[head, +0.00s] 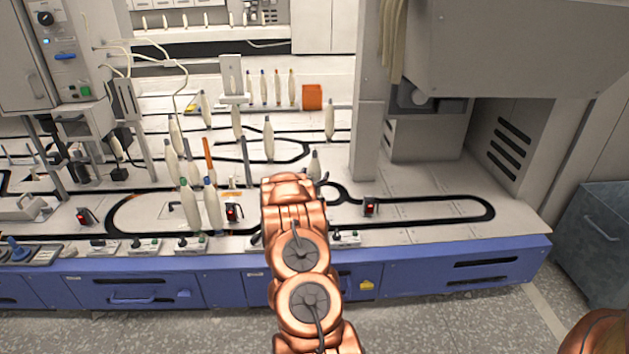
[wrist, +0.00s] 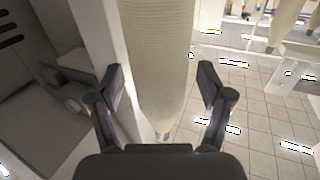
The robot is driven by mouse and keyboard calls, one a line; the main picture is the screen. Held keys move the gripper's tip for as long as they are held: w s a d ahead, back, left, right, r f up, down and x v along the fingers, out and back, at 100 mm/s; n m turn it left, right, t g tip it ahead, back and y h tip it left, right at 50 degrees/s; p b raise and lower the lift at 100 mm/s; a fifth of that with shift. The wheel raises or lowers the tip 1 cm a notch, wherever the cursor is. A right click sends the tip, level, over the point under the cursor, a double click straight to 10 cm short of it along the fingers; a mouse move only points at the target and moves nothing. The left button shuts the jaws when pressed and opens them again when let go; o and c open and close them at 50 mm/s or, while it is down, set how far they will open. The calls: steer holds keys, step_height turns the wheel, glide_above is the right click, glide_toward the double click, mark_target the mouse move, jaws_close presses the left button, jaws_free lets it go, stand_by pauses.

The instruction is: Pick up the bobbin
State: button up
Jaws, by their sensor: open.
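A large cream-white bobbin (wrist: 160,40) with fine winding lines fills the middle of the wrist view. It tapers to a small grey tip and stands between the two dark fingers of my gripper (wrist: 161,80). The fingers are spread wide, with a visible gap on each side of the bobbin. In the head view my copper arm hides most of the gripper. A pale bobbin (head: 314,162) shows just beyond the end of the arm; I cannot tell whether it is the same one.
Several other bobbins stand on the white machine table, including one behind (head: 269,139) and a pair to the left (head: 212,206). A grey pillar (head: 368,90) rises right of the arm. An orange block (head: 312,97) sits farther back. The table's right end is mostly clear.

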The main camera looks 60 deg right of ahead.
steer(key=c, duration=1.3)
steer(key=shift+c, duration=0.2)
